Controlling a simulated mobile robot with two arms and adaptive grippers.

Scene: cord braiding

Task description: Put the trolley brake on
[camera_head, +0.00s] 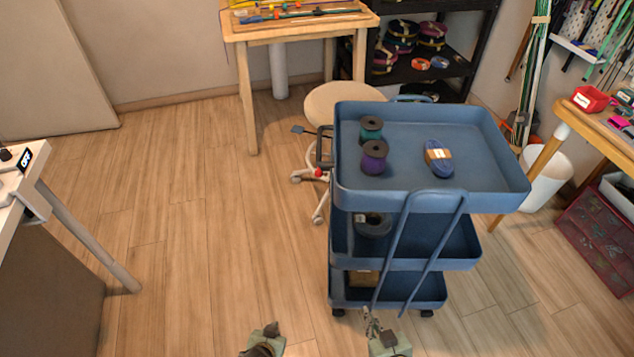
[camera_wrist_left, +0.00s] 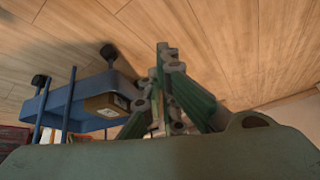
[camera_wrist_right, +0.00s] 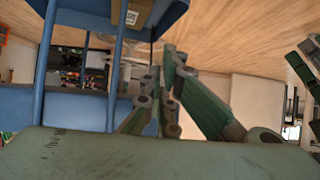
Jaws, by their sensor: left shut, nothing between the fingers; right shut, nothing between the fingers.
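The blue three-tier trolley (camera_head: 490,182) stands on the wooden floor right of centre. A black part with a red knob (camera_head: 318,172) shows at its left side; I cannot tell whether this is the brake. Black casters (camera_head: 426,313) show under the lowest tier. My left gripper (camera_head: 268,331) is shut and empty, low in front of the trolley and left of it. My right gripper (camera_head: 370,322) is shut and empty, close before the trolley's lower front. In the left wrist view, the left fingers (camera_wrist_left: 166,52) are together beside the lowest tier. The right fingers (camera_wrist_right: 172,56) are together near the blue frame.
Spools (camera_head: 374,157) and a blue yarn skein (camera_head: 439,160) lie on the top tray. A round stool (camera_head: 340,100) stands behind the trolley's left side. A white bin (camera_head: 548,180) and a wooden table are at right. The floor at left (camera_head: 170,220) is clear.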

